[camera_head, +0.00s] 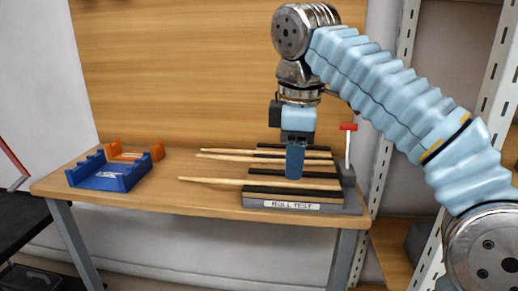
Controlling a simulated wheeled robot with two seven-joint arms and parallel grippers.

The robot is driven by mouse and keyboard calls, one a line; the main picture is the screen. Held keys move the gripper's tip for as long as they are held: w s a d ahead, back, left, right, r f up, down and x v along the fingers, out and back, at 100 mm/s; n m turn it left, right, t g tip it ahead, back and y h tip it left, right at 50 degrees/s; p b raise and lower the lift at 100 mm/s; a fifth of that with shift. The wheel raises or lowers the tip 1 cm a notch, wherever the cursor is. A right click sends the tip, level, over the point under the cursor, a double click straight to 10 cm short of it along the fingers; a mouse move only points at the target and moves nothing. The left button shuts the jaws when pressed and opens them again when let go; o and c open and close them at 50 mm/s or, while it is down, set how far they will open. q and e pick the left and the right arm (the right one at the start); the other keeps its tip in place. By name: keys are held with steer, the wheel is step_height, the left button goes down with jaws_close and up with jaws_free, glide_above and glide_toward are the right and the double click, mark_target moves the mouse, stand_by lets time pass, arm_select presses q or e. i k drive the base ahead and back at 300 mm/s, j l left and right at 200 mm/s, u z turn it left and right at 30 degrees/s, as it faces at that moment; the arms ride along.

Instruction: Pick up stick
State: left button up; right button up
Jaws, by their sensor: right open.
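Several light wooden sticks lie across a dark grey rack labelled "ROLL TEST" (345,206) on the right of the wooden table. The front stick (225,182) reaches out to the left of the rack, and a stick behind it (228,156) does the same. My right gripper (295,176) points down over the middle of the rack, at the front stick. Its blue fingers are open, and they overlap the sticks in this view, so I cannot tell whether they touch one. My left gripper is not in view.
A blue notched holder (122,180) and an orange holder (138,151) stand on the left of the table. A red-topped post (348,140) rises at the rack's right end. The tabletop (190,200) between holders and rack is clear. A perforated metal upright (382,165) stands right of the table.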

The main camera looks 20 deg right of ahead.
mark_target(322, 163)
steer(key=i, duration=0.9)
